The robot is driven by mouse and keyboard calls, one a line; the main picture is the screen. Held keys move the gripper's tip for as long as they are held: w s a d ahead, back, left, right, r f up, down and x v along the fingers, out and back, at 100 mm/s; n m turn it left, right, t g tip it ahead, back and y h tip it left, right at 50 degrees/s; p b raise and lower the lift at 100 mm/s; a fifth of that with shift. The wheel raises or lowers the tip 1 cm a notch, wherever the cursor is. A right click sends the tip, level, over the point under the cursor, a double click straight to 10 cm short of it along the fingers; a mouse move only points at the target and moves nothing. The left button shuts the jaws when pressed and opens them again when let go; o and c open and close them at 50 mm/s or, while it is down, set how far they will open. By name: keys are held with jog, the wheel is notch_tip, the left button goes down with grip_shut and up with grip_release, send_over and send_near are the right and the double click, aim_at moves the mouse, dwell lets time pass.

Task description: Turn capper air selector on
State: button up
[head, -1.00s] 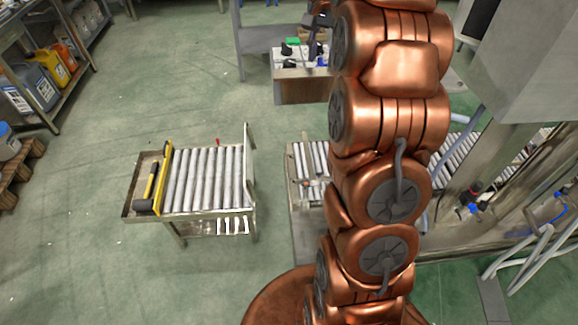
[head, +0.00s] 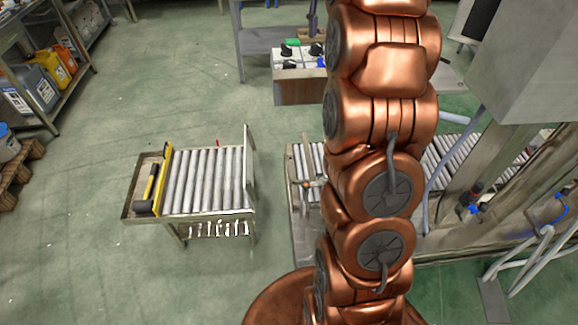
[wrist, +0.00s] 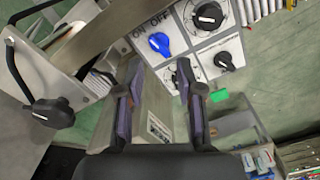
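A white control panel (head: 288,71) stands on a box beyond the roller tables in the head view. In the wrist view its plate carries a blue knob (wrist: 160,43), with the letters ON and OFF beside it. Black knobs sit near it, one at the top (wrist: 208,15) and one at the right (wrist: 226,62); another is partly behind my right finger. I cannot read which knob is the capper air selector. My gripper (wrist: 160,66) is open and empty, its fingertips just below the blue knob in the picture. In the head view my arm hides most of it.
A black lever handle (wrist: 52,112) is at the left of the wrist view. A green piece (wrist: 219,97) lies right of my fingers. A small roller table (head: 205,180) stands at left in the head view, with open green floor around it.

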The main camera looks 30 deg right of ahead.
jog(key=s+a+f+n+b, duration=0.2)
jog(key=s+a+f+n, duration=0.2)
jog(key=s+a+f, duration=0.3)
jog(key=s+a+f+n+g+b, duration=0.1)
jog(key=s+a+f+n, duration=0.3)
jog(key=s+a+f, duration=0.4)
jog(key=s+a+b, duration=0.1)
jog(key=s+a, duration=0.3)
jog(key=a, duration=0.1)
jog(key=shift+s+a+b, duration=0.3)
jog(key=shift+s+a, duration=0.05)
jog(key=shift+a, duration=0.05)
dwell(0.4)
jog(key=shift+f, duration=0.1)
